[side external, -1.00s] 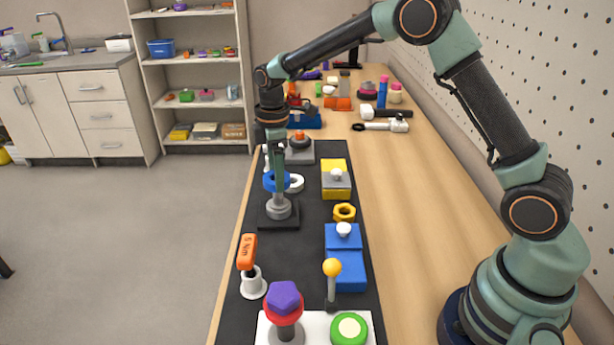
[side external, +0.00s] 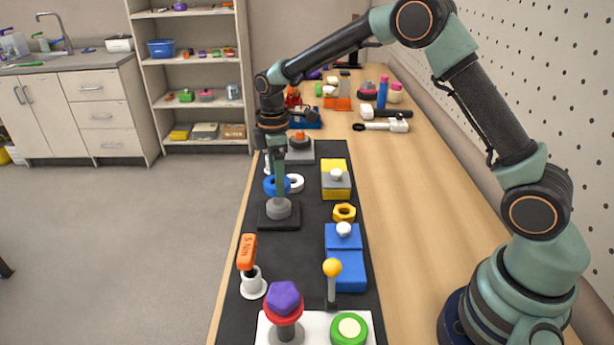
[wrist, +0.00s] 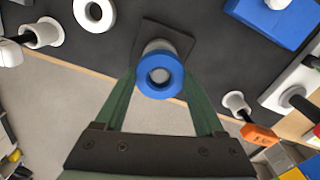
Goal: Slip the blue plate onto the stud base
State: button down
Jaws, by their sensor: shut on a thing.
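The blue plate is a thick ring with a centre hole (side external: 269,186). It also shows in the wrist view (wrist: 160,93), between the green fingers. My gripper (side external: 279,192) is shut on it and holds it above the stud base. The stud base is a black square (side external: 292,220) with a grey round stud (side external: 279,209). In the wrist view the base's black square (wrist: 150,28) and grey stud lie just behind the plate, partly hidden by it.
A white ring (side external: 295,183) lies just beyond the base, to the right. A yellow nut (side external: 344,212) and blue blocks (side external: 346,270) stand right of it. An orange-handled tool (side external: 247,252) stands in a white holder at the front left. The mat between these is clear.

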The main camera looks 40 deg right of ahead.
jog(key=shift+f, duration=0.75)
dwell(0.4)
grip_release()
jog(key=shift+r, duration=2.5)
notch_tip(320, 180, up, 12)
jog(key=shift+r, duration=0.1)
